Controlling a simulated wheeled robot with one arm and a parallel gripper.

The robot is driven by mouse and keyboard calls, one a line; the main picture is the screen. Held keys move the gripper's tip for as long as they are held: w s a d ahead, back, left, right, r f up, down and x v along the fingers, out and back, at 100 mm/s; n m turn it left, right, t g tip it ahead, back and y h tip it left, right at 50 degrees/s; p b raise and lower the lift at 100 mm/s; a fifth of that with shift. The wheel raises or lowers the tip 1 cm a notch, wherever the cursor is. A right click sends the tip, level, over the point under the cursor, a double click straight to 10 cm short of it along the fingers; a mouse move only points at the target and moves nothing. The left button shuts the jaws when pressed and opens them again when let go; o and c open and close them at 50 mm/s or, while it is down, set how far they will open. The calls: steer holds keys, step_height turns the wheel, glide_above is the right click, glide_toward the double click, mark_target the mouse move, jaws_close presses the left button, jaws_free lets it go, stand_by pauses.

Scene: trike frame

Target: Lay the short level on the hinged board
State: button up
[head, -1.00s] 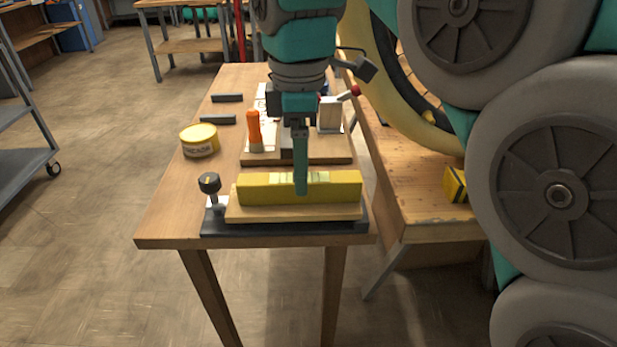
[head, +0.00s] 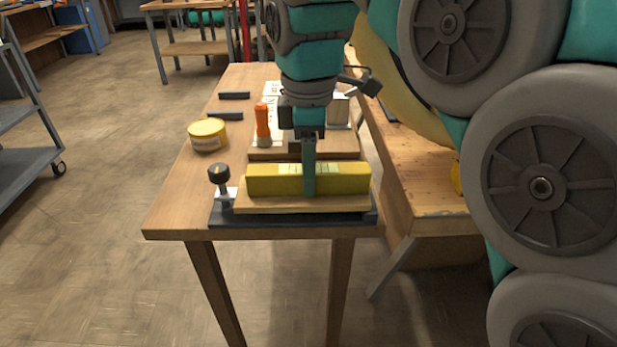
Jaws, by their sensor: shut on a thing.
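The short level is a yellow bar (head: 270,182) with a pale label near its middle. It lies lengthwise left to right over the hinged board (head: 275,206), a light wooden plate on a dark base (head: 230,220) at the table's front edge. My gripper (head: 309,188) points down and is shut on the level near its middle. The level's lower edge looks to be at the board's top face; I cannot tell if it bears on it. The far finger and the level's back side are hidden.
A black knob (head: 218,174) stands at the base's left end. A yellow tin (head: 208,135) and two dark bars sit on the table's left side. Behind the level is a wooden fixture with an orange handle (head: 262,124). A wooden bench (head: 435,190) stands at right.

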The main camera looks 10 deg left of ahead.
jaws_close()
steer(key=shift+r, duration=0.15)
